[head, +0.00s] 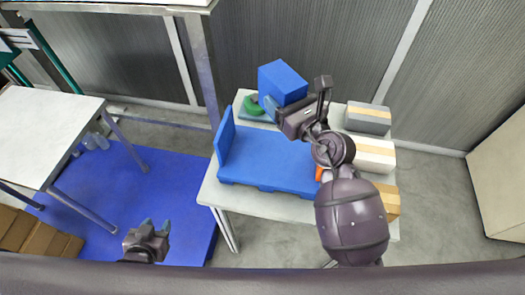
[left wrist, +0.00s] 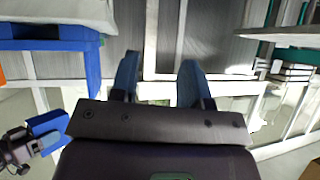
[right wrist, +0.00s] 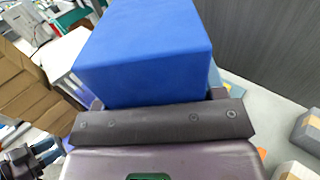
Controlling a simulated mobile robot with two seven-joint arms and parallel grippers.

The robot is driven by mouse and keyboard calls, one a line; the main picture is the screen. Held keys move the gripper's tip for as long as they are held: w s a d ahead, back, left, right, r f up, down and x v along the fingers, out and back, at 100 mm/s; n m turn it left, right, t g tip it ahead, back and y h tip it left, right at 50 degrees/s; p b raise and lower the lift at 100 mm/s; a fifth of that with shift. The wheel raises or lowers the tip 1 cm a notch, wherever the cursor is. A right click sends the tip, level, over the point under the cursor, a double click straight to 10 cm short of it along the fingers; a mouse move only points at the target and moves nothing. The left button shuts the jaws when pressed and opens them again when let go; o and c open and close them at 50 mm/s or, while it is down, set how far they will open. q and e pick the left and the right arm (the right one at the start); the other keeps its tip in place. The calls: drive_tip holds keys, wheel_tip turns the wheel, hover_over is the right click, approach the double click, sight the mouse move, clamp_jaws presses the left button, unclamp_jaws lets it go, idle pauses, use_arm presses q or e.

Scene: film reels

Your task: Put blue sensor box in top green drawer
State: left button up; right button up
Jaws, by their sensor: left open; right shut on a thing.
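The blue sensor box (head: 283,82) is held in the air above the back edge of the white table. My right gripper (head: 272,106) is shut on it. The box fills the upper middle of the right wrist view (right wrist: 145,50) and hides the fingertips there. It also shows small at the left of the left wrist view (left wrist: 47,124). My left gripper (head: 153,226) is open and empty, low over the blue floor mat; its two fingers show in the left wrist view (left wrist: 160,80). I cannot make out a green drawer in these views.
A blue tray-like piece with a raised left side (head: 265,157) lies on the white table (head: 208,190). A green item (head: 254,105) sits behind it. Grey, white and tan boxes (head: 370,153) line the right. Another white table (head: 40,125) stands left; cardboard boxes (head: 40,238) are below it.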

drive_tip(key=shift+a, duration=0.5)
wheel_tip(320, 180, down, 3)
drive_tip(key=shift+r, duration=0.1)
wheel_tip(320, 180, down, 13)
drive_tip(key=b, duration=1.2)
drive_tip(key=shift+w+r, duration=0.1)
drive_tip(key=shift+b, duration=0.35)
drive_tip(key=shift+f, duration=0.2)
wheel_tip(320, 180, down, 4)
drive_tip(key=b, duration=0.3)
drive_tip(key=shift+r+b, duration=0.1)
drive_tip(key=shift+b, duration=0.25)
drive_tip(key=shift+f, duration=0.2)
drive_tip(key=shift+r, duration=0.25)
drive_tip(key=shift+f, duration=0.15)
use_arm(q)
wheel_tip(320, 180, down, 14)
drive_tip(key=shift+w+d+f, duration=0.2)
drive_tip(key=shift+w+d, duration=0.25)
use_arm(e)
drive_tip(key=o, duration=0.8)
drive_tip(key=shift+c, duration=0.2)
